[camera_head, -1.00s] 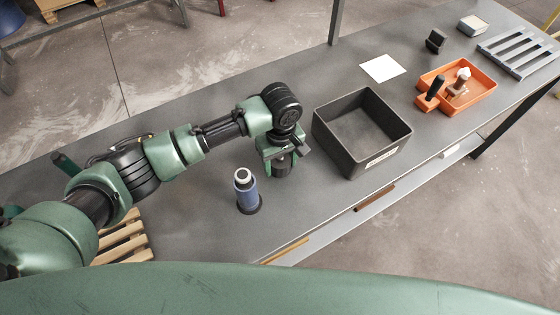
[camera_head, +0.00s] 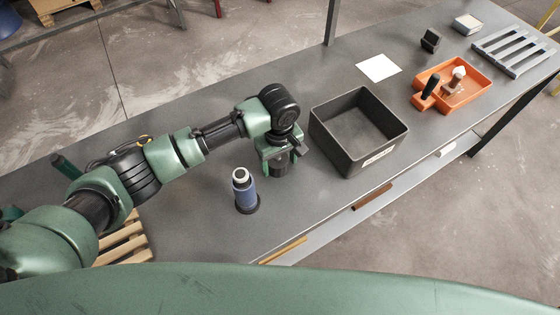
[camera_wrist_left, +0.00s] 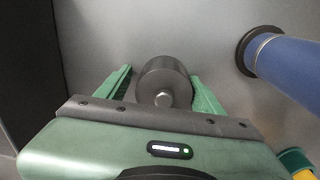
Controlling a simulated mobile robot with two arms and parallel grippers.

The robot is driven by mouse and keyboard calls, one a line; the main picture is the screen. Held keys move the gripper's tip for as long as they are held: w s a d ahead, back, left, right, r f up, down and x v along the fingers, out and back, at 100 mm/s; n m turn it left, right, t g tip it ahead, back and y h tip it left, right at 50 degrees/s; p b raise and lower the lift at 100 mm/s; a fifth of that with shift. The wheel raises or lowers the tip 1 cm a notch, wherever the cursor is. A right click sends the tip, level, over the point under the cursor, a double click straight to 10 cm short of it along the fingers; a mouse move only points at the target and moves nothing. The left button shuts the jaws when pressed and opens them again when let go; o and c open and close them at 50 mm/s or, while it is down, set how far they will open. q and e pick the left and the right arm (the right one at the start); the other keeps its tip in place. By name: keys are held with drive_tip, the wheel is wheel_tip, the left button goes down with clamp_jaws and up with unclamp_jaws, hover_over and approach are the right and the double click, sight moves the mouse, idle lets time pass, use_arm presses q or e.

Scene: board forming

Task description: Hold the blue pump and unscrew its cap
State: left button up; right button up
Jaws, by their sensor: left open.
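The blue pump (camera_head: 247,195) stands upright on the grey table, on a dark round foot. Its top (camera_head: 240,175) is pale with a dark band. In the left wrist view the blue pump (camera_wrist_left: 290,65) shows at the right, outside the fingers. My left gripper (camera_head: 279,166) points down at the table to the right of the pump, apart from it. In the left wrist view its green fingers (camera_wrist_left: 161,80) are open, one on each side of a dark grey cylinder (camera_wrist_left: 164,76) with a lighter knob. I cannot tell whether they touch it.
A black open box (camera_head: 318,130) stands close to the right of my left gripper. Farther right are a white sheet (camera_head: 378,68), an orange tray (camera_head: 470,98) with tools, and a grey slatted rack (camera_head: 510,50). A wooden pallet (camera_head: 125,243) is at lower left.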

sight(278, 160)
use_arm(q)
drive_tip(key=shift+s+a+f, duration=0.2)
drive_tip(key=shift+f, duration=0.2)
drive_tip(key=shift+s+a+f, duration=0.2)
drive_tip(key=shift+f, duration=0.15)
drive_tip(key=r, duration=0.4)
drive_tip(key=r+b, duration=0.1)
drive_tip(key=r, duration=0.7)
drive_tip(key=shift+w+d, duration=0.25)
drive_tip(key=shift+a+r, duration=0.1)
drive_tip(key=shift+r, duration=0.75)
